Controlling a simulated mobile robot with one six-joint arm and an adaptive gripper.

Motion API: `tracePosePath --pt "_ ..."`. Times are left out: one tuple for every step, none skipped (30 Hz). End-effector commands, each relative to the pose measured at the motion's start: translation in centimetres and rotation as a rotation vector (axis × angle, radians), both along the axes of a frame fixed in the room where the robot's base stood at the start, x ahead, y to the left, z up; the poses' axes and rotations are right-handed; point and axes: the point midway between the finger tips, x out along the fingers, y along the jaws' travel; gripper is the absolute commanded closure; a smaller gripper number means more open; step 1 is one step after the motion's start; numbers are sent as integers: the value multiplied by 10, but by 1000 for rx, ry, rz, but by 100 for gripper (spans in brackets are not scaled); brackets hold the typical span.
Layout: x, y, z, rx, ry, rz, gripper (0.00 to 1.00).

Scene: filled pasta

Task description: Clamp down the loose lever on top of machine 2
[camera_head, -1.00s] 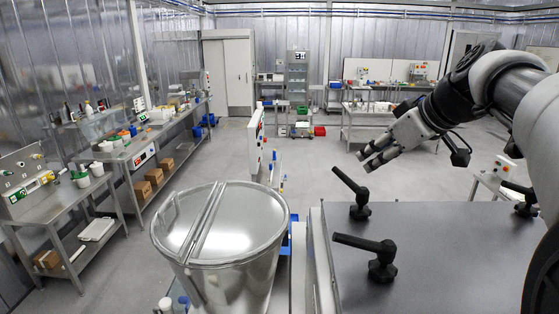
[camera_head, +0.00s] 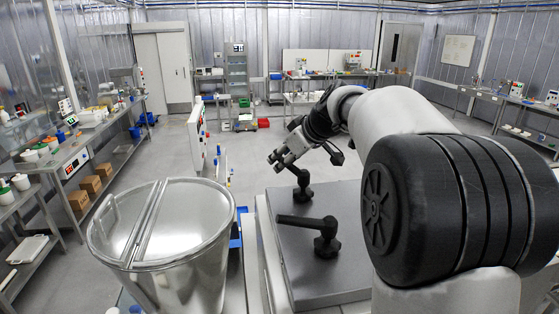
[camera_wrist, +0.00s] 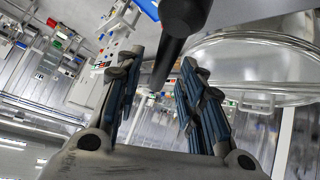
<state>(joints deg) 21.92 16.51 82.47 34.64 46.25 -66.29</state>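The machine's flat grey top (camera_head: 340,200) carries two black levers. The far lever (camera_head: 303,192) has its handle tilted up toward the left. The near lever (camera_head: 322,240) has its handle lying nearly level, pointing left. I cannot tell from its look which is loose. My gripper (camera_head: 275,158) is over the far left edge of the top, right at the handle end of the far lever. In the wrist view my gripper (camera_wrist: 160,60) is open, and a dark lever handle (camera_wrist: 168,58) reaches down between its fingers. Contact with either finger is not clear.
A large lidded steel vessel (camera_head: 165,235) stands left of the machine. A white upright panel (camera_head: 197,138) stands beyond it. Benches with goods line the left wall and the back. The floor (camera_head: 245,170) between is open.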

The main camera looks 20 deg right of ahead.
Motion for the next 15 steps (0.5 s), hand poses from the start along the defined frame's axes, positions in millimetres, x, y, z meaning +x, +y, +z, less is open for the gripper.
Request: tracePosePath --pt "5 2 -4 1 2 1 64" --pt "7 2 -7 1 1 1 64" --pt "10 3 -9 1 1 1 64" --pt "11 3 -10 1 0 1 64" --pt "12 3 -12 0 0 1 64" --pt "14 4 -13 0 -1 1 64" --pt "14 4 -13 0 -1 1 64" --pt "15 4 -14 0 -1 1 64" --pt "15 4 -14 0 -1 1 64" --pt "15 4 -14 0 -1 1 64" --pt "15 4 -14 0 -1 1 64" --pt "15 4 -14 0 -1 1 64" --pt "15 4 -14 0 -1 1 64" --pt "15 4 -14 0 -1 1 64" --pt "15 4 -14 0 -1 1 64"
